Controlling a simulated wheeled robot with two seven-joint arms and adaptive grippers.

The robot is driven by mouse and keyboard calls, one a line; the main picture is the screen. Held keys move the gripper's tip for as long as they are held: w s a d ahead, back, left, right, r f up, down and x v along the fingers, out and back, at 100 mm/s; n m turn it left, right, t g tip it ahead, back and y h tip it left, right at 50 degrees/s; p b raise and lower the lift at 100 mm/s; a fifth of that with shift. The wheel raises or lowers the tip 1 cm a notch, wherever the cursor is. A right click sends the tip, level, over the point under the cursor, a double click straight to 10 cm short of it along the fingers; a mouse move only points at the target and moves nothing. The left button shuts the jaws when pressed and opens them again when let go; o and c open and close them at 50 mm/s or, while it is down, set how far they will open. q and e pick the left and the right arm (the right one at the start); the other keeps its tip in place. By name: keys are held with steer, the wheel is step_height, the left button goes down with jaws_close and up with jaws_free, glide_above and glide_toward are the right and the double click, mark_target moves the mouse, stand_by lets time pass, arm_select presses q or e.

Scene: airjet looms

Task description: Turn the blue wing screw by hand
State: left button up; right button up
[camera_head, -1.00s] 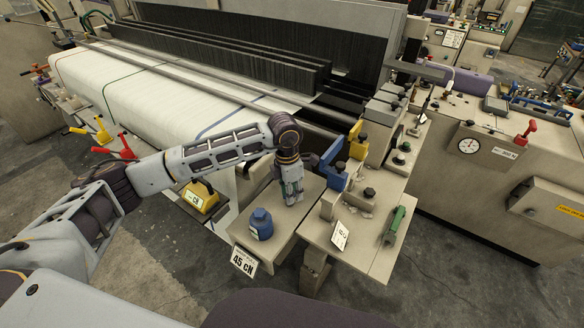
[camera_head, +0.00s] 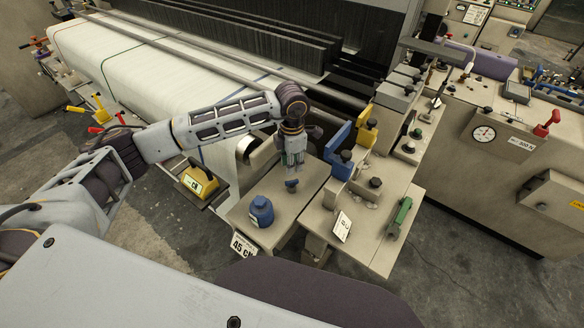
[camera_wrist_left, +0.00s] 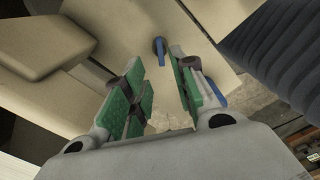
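A small blue wing screw (camera_head: 291,183) stands on the flat beige box top at the loom's near corner, just below my left gripper (camera_head: 292,168). In the left wrist view the left gripper (camera_wrist_left: 162,82) is open, with its two green-padded fingers apart and nothing gripped between them. A small blue piece (camera_wrist_left: 160,48), seemingly the wing screw, shows past the fingertips, in the gap between them. Another blue part (camera_wrist_left: 214,88) shows behind the right finger; I cannot tell what it is. My right gripper is not in view.
Blue (camera_head: 340,160) and yellow (camera_head: 366,130) brackets stand close on the right. A green-handled tool (camera_head: 399,218) lies farther right. A yellow block (camera_head: 198,180) is at left.

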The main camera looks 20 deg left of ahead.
mark_target(292, 181)
arm_select(q)
steer(key=shift+f, duration=0.15)
steer(key=shift+f+b, duration=1.15)
steer(key=shift+f, duration=1.35)
steer(key=shift+f+b, duration=0.4)
steer(key=shift+f, duration=0.85)
steer(key=shift+f+b, duration=0.1)
steer(key=shift+b, duration=0.2)
jaws_close()
